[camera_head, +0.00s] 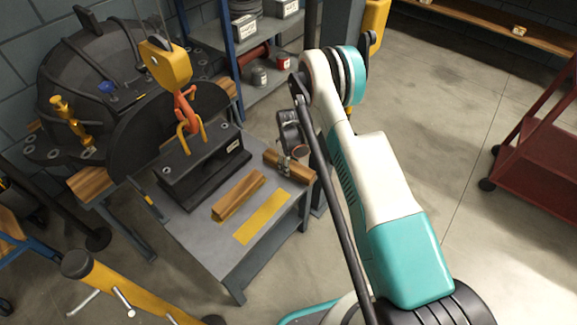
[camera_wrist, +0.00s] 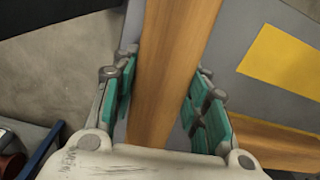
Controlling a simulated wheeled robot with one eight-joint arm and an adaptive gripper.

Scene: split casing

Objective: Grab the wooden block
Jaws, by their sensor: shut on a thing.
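A wooden block (camera_head: 297,169) is at the right edge of the grey workbench, with my gripper (camera_head: 284,166) around its middle. In the wrist view the block (camera_wrist: 172,75) runs lengthwise between the teal finger pads of my gripper (camera_wrist: 165,105). My gripper is shut on this block. I cannot tell whether the block touches the bench or is slightly above it. A second wooden block (camera_head: 238,196) lies on the bench to the left, apart from my gripper. It also shows at the lower right of the wrist view (camera_wrist: 275,143).
A bare yellow strip (camera_head: 262,217) marks the grey workbench (camera_head: 205,232) between the blocks. A dark base plate (camera_head: 205,170) and a large black casing (camera_head: 95,75) stand behind. A red cart (camera_head: 540,150) stands right; floor between is open.

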